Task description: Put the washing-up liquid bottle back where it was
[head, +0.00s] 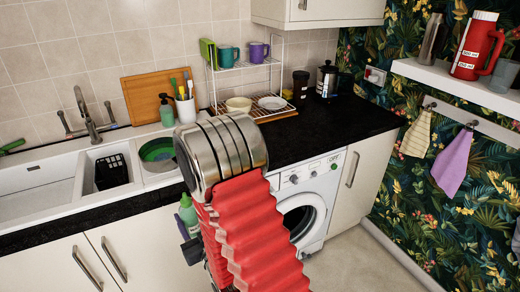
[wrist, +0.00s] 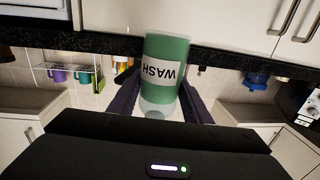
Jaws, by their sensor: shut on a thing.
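The washing-up liquid bottle (wrist: 167,55) is green with a white WASH label. In the wrist view it stands between the two dark fingers of my gripper (wrist: 158,88), which is shut on it. The label reads upside down there. In the head view the green bottle (head: 187,212) shows just left of my red-sleeved arm, in front of the worktop's front edge and the white cupboards. My gripper (head: 189,240) is partly hidden behind the arm in that view, and so is the lower part of the bottle.
Behind are a dark green dispenser (head: 166,112), a utensil pot (head: 186,108) and a wire rack (head: 243,66) with mugs. A washing machine (head: 305,195) stands below.

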